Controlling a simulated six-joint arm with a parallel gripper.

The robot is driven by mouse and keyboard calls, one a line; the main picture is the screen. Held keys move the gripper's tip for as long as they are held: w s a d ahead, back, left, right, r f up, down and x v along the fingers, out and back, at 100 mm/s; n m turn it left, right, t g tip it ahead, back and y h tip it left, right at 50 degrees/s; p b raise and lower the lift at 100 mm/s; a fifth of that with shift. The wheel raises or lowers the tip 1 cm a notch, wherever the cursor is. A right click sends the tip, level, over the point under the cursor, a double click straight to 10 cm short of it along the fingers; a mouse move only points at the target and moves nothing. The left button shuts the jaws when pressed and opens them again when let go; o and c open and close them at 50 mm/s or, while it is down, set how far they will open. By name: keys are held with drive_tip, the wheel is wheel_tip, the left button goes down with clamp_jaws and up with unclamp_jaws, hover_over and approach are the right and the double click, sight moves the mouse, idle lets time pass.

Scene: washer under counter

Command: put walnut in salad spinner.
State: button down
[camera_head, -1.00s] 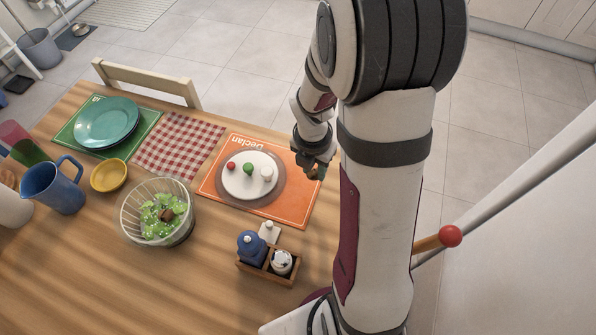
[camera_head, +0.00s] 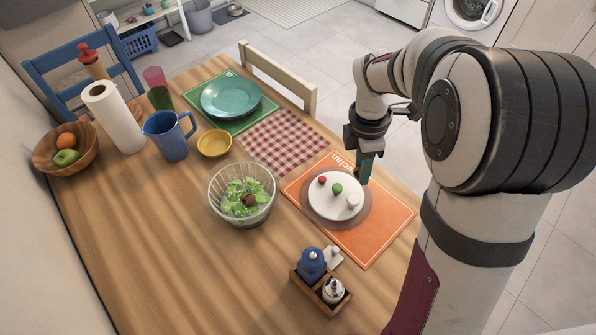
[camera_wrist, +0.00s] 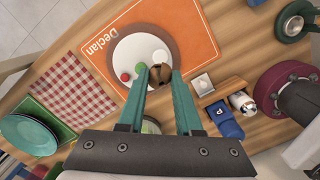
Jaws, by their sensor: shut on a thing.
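My gripper (camera_wrist: 162,73) has two teal fingers shut on a brown walnut (camera_wrist: 160,75) in the wrist view. In the head view my gripper (camera_head: 366,172) hangs at the far right edge of the white plate, and the walnut in it cannot be made out. The salad spinner (camera_head: 216,203) is a clear round bowl, left of the plate and apart from my gripper. It holds green leaves (camera_head: 236,188) and a brown lump (camera_head: 248,200) on top.
The white plate (camera_head: 330,206) bears red, green and white balls on an orange mat (camera_head: 385,222). A wooden caddy (camera_head: 312,287) with jars stands in front. A yellow bowl (camera_head: 214,143), blue jug (camera_head: 167,136) and paper roll (camera_head: 113,118) stand left. Bare table lies around the spinner.

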drive_tip(key=w+a+r+m, duration=0.2)
drive_tip(key=a+m, duration=0.2)
drive_tip(key=a, duration=1.2)
hover_over(240, 193)
wheel_tip(240, 193, down, 6)
drive_tip(key=shift+f, duration=0.1)
drive_tip(key=f, duration=0.4)
drive_tip(key=shift+a, duration=0.2)
drive_tip(key=shift+f, duration=0.2)
drive_tip(key=shift+f, duration=0.55)
drive_tip(key=c, duration=0.6)
unclamp_jaws()
